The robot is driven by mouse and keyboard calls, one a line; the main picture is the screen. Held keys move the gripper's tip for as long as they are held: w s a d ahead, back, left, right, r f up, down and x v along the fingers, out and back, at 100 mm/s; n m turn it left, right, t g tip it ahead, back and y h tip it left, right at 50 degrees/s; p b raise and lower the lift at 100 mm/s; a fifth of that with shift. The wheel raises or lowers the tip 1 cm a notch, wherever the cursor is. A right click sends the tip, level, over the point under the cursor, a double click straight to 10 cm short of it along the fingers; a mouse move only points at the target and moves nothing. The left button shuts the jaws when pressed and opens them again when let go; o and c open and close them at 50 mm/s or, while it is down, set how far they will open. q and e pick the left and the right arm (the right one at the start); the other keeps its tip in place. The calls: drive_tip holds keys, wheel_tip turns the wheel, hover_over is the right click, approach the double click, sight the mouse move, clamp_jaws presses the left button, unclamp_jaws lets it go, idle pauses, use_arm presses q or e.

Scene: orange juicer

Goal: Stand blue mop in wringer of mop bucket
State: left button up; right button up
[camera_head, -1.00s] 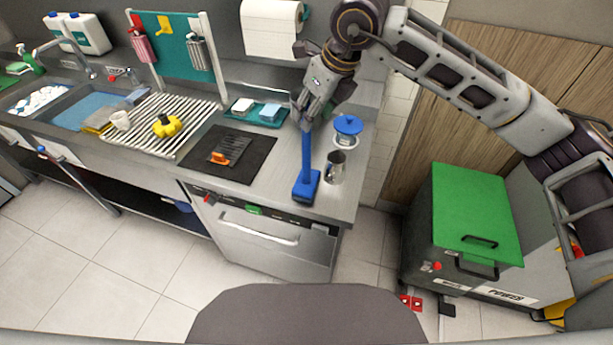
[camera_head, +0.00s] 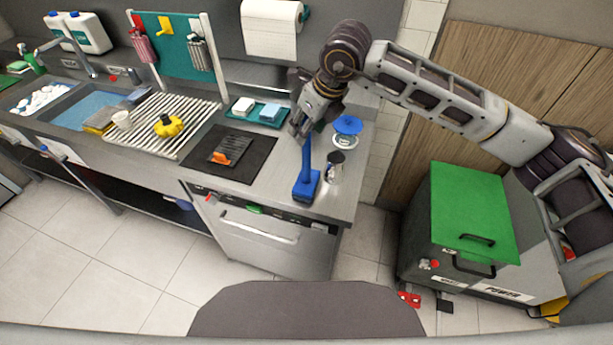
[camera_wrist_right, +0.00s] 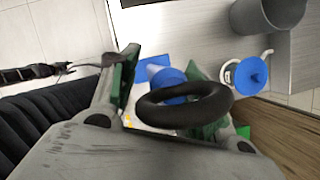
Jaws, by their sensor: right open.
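A blue long-handled tool (camera_head: 306,182) with a block-like base stands upright on the steel counter; I cannot tell if it is the mop. My right gripper (camera_head: 302,133) is over the top of its handle, fingers open. In the right wrist view the open right gripper (camera_wrist_right: 163,92) has green finger pads, with a black ring (camera_wrist_right: 185,104) in front of and between them and blue parts (camera_wrist_right: 160,72) beyond. Contact with the handle cannot be told. No mop bucket or wringer is recognisable. A blue-tipped pole (camera_head: 62,161) leans at the counter's left front. My left gripper is out of view.
A metal jug (camera_head: 335,168) and a blue-lidded juicer-like item (camera_head: 347,126) stand close right of the tool. A dark mat (camera_head: 229,155) lies to its left. A green-topped machine (camera_head: 472,212) stands on the floor at right. The left floor is clear.

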clamp_jaws()
drive_tip(key=shift+r, duration=0.2)
idle(0.5)
wheel_tip(320, 180, up, 18)
drive_tip(key=b, duration=0.2)
drive_tip(key=shift+b, duration=0.4)
drive_tip(key=shift+f, duration=0.15)
idle(0.4)
